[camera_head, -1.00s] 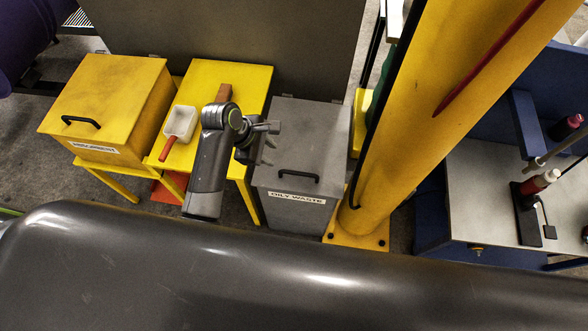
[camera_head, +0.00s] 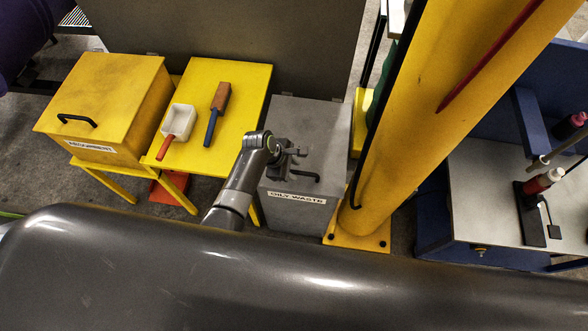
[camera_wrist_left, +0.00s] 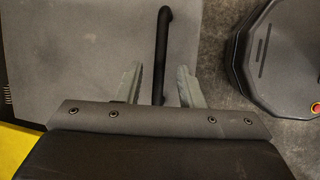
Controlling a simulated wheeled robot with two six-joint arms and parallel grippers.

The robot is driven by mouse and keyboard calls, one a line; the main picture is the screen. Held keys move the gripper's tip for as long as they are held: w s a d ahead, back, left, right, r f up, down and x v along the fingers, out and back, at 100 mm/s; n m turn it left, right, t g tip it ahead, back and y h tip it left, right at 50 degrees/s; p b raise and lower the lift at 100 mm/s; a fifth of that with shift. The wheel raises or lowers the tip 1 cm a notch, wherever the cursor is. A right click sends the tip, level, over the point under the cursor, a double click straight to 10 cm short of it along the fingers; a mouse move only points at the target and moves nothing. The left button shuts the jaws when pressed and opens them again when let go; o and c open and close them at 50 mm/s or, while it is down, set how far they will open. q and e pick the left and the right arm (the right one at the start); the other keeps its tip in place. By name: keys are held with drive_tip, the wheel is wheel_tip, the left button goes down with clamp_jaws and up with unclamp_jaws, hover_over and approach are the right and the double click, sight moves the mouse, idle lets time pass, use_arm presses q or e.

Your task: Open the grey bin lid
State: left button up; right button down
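The grey bin (camera_head: 290,217) with an "OILY WASTE" label stands right of the yellow table. Its grey lid (camera_head: 315,125) lies shut. The lid's black handle (camera_head: 305,176) is partly covered by my left gripper (camera_head: 296,160) in the head view. In the left wrist view the lid (camera_wrist_left: 85,50) fills the upper left. The black handle (camera_wrist_left: 161,45) runs between the two fingers of my left gripper (camera_wrist_left: 160,86). The fingers are open, with a gap on each side of the handle. My right gripper is not in view.
A yellow table (camera_head: 232,130) left of the bin holds a white scoop (camera_head: 180,119) and a brush (camera_head: 218,108). A yellow bin (camera_head: 105,100) stands further left. A yellow post (camera_head: 425,110) rises close on the grey bin's right. A grey panel (camera_head: 225,40) stands behind.

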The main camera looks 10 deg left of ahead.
use_arm(q)
drive_tip(key=shift+w+d+f, duration=0.15)
drive_tip(key=shift+d+f, duration=0.1)
drive_tip(key=shift+f, duration=0.35)
clamp_jaws()
